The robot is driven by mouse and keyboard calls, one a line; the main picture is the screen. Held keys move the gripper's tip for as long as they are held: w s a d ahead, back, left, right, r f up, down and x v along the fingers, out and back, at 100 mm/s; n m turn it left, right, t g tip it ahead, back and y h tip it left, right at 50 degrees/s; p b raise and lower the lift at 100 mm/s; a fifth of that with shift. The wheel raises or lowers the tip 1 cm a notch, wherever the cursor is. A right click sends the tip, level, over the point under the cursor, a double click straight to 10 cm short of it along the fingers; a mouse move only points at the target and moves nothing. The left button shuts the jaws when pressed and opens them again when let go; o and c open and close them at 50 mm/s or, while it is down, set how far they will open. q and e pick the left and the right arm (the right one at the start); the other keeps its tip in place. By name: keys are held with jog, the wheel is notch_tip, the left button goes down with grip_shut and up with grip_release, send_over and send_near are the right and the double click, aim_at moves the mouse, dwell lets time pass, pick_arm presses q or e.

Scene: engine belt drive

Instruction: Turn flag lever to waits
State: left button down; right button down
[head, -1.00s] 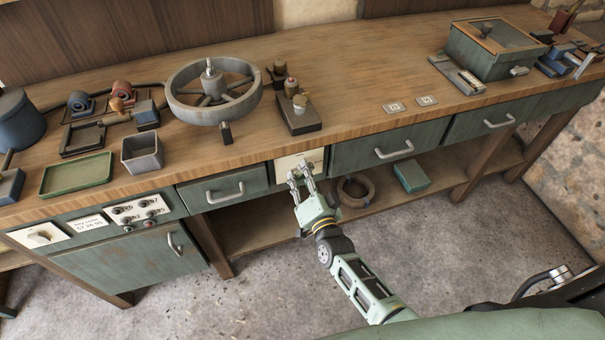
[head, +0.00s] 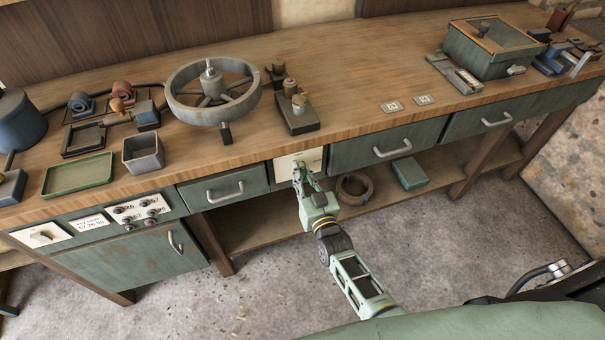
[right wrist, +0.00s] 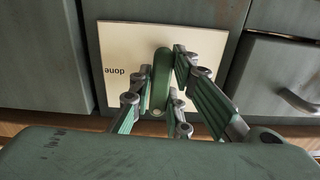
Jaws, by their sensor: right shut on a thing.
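The flag lever's cream plate (head: 287,167) is set in the bench front between two green drawers. In the right wrist view, the plate (right wrist: 115,46) carries the word "done", seen upside down, left of the green lever (right wrist: 161,72). No "waits" mark is readable; the fingers and lever cover part of the plate. My right gripper (head: 304,170) is at the plate, its fingers shut on the lever. In the right wrist view, the gripper (right wrist: 160,92) has a finger on each side of the lever. My left gripper is out of view.
Drawers with handles flank the plate, left (head: 224,189) and right (head: 385,152). A spoked wheel (head: 183,105) and a small post block (head: 298,122) stand on the bench above. A ring (head: 354,188) and a green box (head: 410,174) lie on the lower shelf.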

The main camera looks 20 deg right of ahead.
jog(key=shift+n, duration=0.3)
dwell(0.4)
jog(key=c, duration=1.7)
grip_release()
jog(key=s, duration=1.2)
jog(key=shift+d, duration=0.2)
